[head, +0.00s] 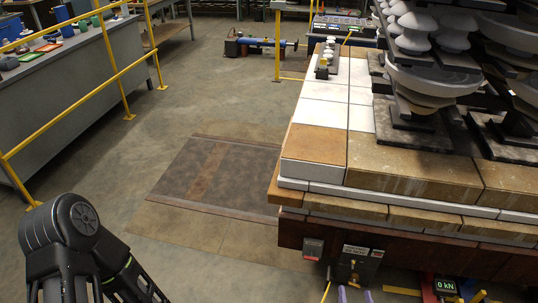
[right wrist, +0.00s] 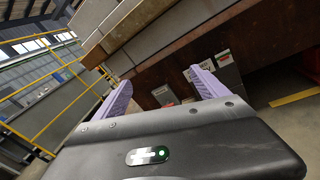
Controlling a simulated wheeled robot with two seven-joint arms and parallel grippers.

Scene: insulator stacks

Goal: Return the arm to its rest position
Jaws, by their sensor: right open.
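My right gripper (head: 355,296) shows only as two purple fingertips at the bottom edge of the head view, below the front of the brick-topped stand. In the right wrist view the same gripper (right wrist: 163,90) has its purple fingers wide apart with nothing between them. Its fingers point towards the dark reddish-brown side of the stand. I cannot tell how far off that side is. A black link of my left arm is at the lower left of the head view. My left gripper is not in view.
The stand (head: 410,170) carries insulator stacks (head: 430,75) at the right. A yellow railing (head: 115,62) and grey bench (head: 60,105) are at left. The floor between is open.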

